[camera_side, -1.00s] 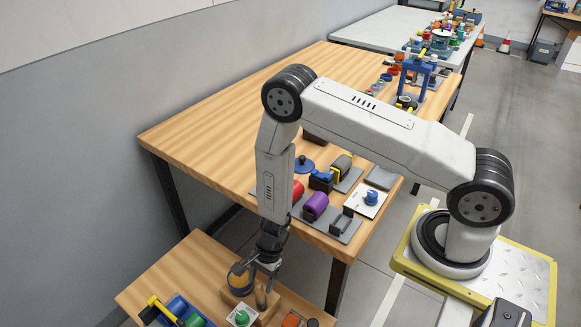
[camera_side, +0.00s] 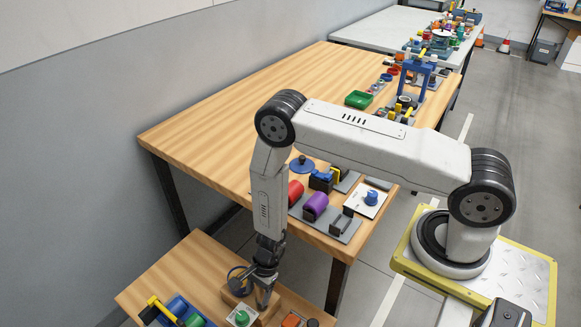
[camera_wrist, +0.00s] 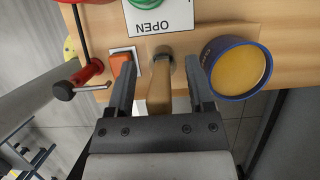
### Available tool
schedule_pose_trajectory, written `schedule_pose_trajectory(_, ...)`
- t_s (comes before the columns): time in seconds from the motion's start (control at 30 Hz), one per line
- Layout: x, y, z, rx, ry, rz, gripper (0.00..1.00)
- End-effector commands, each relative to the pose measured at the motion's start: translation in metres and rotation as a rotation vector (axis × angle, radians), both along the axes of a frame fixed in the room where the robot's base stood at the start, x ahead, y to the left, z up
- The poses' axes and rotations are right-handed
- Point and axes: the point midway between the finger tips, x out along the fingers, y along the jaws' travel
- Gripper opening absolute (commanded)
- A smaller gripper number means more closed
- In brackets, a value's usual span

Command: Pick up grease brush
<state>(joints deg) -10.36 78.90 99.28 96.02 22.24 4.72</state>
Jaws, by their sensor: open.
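The grease brush appears to be the upright tan wooden handle (camera_wrist: 159,88) in the wrist view, with a dark ring at its far end. My gripper (camera_wrist: 161,72) is open, with one finger on each side of the handle. Gaps show between the handle and both fingers. The brush's lower part is hidden. In the side view my gripper (camera_side: 264,288) is low over the small wooden bench (camera_side: 203,262), and it mostly hides the brush. A round blue tin with a yellow-brown top (camera_wrist: 239,67) stands close beside the right finger.
A white "OPEN" plate (camera_wrist: 160,18) with a green button lies beyond the brush. An orange part (camera_wrist: 122,62) is near the left finger, and a red crank with a black knob (camera_wrist: 82,78) lies further left. A blue holder (camera_side: 178,308) stands at the bench's left.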

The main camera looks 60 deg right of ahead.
Motion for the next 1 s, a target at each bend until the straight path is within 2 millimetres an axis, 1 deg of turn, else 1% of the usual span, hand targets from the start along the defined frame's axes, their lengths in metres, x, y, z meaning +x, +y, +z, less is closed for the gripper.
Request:
schedule_pose_trajectory(0.03, 0.000, 0.000, 0.000, 0.000, 0.000, 0.000, 0.68)
schedule_pose_trajectory(0.07, 0.000, 0.000, 0.000, 0.000, 0.000, 0.000, 0.64)
schedule_pose_trajectory(0.1, 0.000, 0.000, 0.000, 0.000, 0.000, 0.000, 0.52)
schedule_pose_trajectory(0.17, 0.000, 0.000, 0.000, 0.000, 0.000, 0.000, 0.33)
schedule_pose_trajectory(0.2, 0.000, 0.000, 0.000, 0.000, 0.000, 0.000, 0.20)
schedule_pose_trajectory(0.27, 0.000, 0.000, 0.000, 0.000, 0.000, 0.000, 0.01)
schedule_pose_trajectory(0.73, 0.000, 0.000, 0.003, 0.000, 0.000, 0.000, 0.00)
schedule_pose_trajectory(0.87, 0.000, 0.000, 0.008, 0.000, 0.000, 0.001, 0.00)
schedule_pose_trajectory(1.0, 0.001, 0.000, 0.019, 0.000, -0.001, 0.000, 0.00)
